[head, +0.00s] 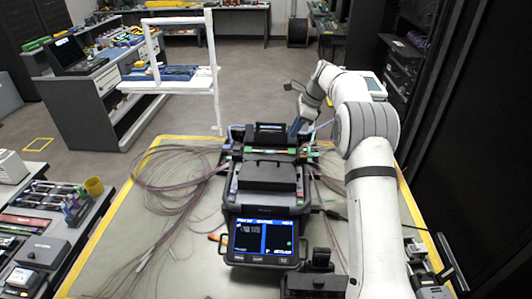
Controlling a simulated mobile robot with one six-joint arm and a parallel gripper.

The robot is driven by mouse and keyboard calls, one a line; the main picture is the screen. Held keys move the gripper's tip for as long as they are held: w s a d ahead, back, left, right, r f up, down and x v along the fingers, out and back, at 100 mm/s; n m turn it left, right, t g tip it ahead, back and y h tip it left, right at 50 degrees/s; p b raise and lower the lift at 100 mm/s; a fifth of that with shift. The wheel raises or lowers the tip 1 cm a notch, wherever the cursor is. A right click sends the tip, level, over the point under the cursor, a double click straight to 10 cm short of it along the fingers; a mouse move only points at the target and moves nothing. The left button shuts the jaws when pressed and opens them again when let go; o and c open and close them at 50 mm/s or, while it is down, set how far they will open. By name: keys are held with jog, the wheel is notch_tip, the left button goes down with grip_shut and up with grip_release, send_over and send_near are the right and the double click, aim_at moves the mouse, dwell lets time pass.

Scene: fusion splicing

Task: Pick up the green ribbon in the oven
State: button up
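The black fusion splicer (268,172) stands in the middle of the work table, with its lit screen (265,238) facing me. The oven (270,133) appears to be the dark section at its far end. A thin green strip (258,150), likely the green ribbon, lies across the splicer just in front of that section. My gripper (297,127) points down at the far right part of the splicer, close to the oven. It is small and partly merged with the dark parts behind it, so its opening and any contact with the ribbon are unclear.
Loose bundles of thin fibres (180,170) spread over the table left of the splicer, with more on the right. A white frame stand (216,75) rises behind the table. A tool bench (45,225) stands at left, and dark racks (480,130) stand close on the right.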

aim_at(284, 152)
jog(key=shift+w+a+f+m, duration=0.15)
jog(key=shift+w+f, duration=0.05)
jog(key=shift+f, duration=0.2)
jog(key=shift+w+a+f+m, duration=0.15)
jog(key=shift+f, duration=0.25)
jog(key=x, duration=0.2)
jog(key=p+x, duration=0.1)
jog(key=x, duration=0.4)
jog(key=shift+d+f+p, duration=0.25)
jog(key=shift+f+p, duration=0.05)
jog(key=shift+p, duration=0.1)
jog(key=shift+s, duration=0.1)
grip_shut()
